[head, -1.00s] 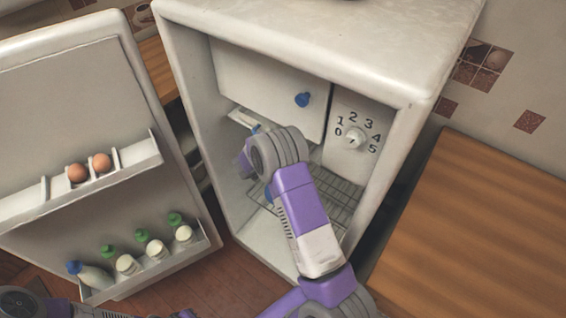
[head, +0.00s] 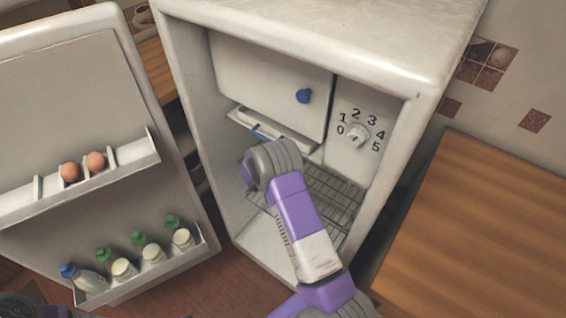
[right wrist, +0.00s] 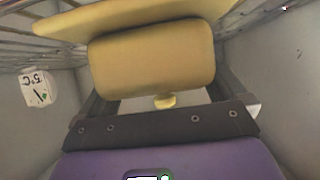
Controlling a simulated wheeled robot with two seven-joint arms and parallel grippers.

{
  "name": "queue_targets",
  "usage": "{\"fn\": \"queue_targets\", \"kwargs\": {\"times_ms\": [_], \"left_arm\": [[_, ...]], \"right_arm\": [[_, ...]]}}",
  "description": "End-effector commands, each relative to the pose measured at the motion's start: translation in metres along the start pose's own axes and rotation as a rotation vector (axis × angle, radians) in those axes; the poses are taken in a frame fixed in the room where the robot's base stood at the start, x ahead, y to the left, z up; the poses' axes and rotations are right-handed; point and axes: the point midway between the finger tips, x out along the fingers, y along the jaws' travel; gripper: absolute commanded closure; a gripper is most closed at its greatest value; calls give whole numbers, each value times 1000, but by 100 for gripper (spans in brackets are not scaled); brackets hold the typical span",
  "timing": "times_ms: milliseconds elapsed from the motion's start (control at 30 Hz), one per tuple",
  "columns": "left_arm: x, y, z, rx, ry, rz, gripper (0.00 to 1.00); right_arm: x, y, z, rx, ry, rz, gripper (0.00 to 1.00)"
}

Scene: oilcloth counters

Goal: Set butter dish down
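The butter dish (right wrist: 152,62) is yellow, with a block-shaped lid, a small round knob and a wider base plate. It shows in the right wrist view, where it appears upside down. My right gripper (right wrist: 155,80) has its dark fingers at the two sides of the lid, seemingly against them. The base plate is close to a wire rack; I cannot tell whether they touch. In the head view my right arm reaches into the open fridge (head: 180,120) and hides the dish and the fingers. My left gripper is out of view.
A wire shelf (head: 335,200) lies inside the fridge, below the freezer door (head: 265,85) and the numbered dial (head: 356,134). A shallow tray (head: 285,138) hangs under the freezer. The fridge door (head: 75,100) stands open at left, holding eggs and bottles. A wooden counter (head: 480,230) is at right.

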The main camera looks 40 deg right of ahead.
Motion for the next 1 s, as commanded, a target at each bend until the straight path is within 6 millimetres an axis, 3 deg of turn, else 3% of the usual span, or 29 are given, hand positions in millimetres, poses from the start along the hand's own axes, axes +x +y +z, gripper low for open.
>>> {"fn": "queue_targets", "kwargs": {"times_ms": [333,800,1000], "left_arm": [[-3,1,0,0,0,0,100],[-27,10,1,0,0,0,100],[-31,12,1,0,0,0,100]], "right_arm": [[-8,-1,-4,-1,0,-2,0],[-100,0,-5,-1,0,-2,0],[-119,0,-4,0,0,0,0]]}}
